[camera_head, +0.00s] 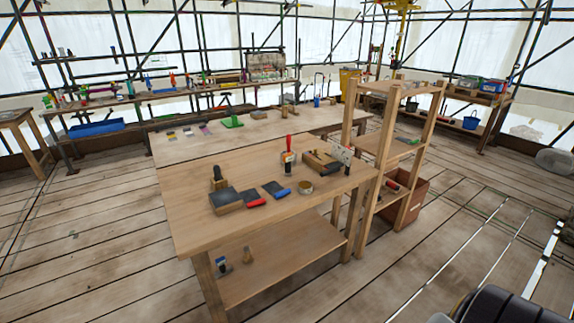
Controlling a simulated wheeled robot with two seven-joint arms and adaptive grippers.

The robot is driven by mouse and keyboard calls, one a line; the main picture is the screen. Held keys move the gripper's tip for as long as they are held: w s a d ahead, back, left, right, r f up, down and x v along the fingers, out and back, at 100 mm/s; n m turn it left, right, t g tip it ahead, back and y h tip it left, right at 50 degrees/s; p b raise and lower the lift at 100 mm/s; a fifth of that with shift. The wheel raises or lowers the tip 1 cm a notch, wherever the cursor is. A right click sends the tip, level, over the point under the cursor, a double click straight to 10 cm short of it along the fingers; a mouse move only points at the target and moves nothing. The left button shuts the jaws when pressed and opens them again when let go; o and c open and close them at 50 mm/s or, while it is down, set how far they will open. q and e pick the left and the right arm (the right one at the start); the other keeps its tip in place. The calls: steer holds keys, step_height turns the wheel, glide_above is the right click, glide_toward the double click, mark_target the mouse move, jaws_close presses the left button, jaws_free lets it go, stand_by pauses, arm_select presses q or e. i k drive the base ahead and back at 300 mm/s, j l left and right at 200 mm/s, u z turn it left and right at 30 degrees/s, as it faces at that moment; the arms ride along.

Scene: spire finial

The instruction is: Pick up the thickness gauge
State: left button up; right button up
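I cannot tell which item is the thickness gauge; the tools are small at this distance. The near wooden table (205,232) holds several tools: a wooden block with a dark top (226,201), a red-handled tool (256,203), a blue-handled tool (282,192), a small round ring-like item (305,187), an upright red-handled tool (289,148), a wooden box-like piece (321,161) and a grey plate-like tool (342,155). A dark knob-topped tool (218,179) stands at its left. Neither of my grippers is in view.
A wooden shelf rack (362,170) stands against the table's right end, with a brown box (411,205) beside it. A second table (190,148) adjoins behind. Long benches (160,97) with tools line the back. Plank floor (90,250) is clear at left and front.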

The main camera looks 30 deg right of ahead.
mark_target(287, 158)
steer(key=i+l, duration=0.15)
steer(key=l, duration=0.2)
steer(key=i+l, duration=0.2)
steer(key=l, duration=0.2)
steer(key=i+l, duration=0.15)
steer(key=l, duration=0.2)
steer(key=i+l, duration=0.2)
steer(key=l, duration=0.2)
steer(key=i+l, duration=0.15)
steer(key=l, duration=0.2)
steer(key=i+l, duration=0.2)
steer(key=l, duration=0.2)
steer(key=z, duration=0.05)
